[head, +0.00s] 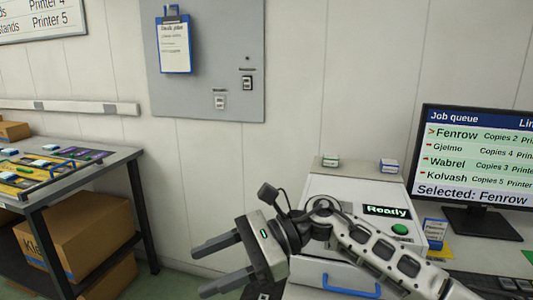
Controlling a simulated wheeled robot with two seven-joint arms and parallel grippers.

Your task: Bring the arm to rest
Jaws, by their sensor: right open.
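My right gripper (213,264) is in the lower middle of the head view, with its two dark fingers spread apart and pointing left. Nothing is between the fingers. My right arm comes in from the lower right and passes in front of a white printer (335,193). The printer has a "Ready" display, a green button (400,229) and a blue handle (350,287). The gripper is in front and to the left of the printer; I cannot tell if anything touches. My left gripper does not show.
A monitor (470,150) with a job queue stands right of the printer; Fenrow is selected. Small boxes (389,166) sit on the printer's top. A dark-framed table (105,160) with trays stands at left, cardboard boxes (75,235) below. A grey wall panel (205,60) holds a clipboard (174,45).

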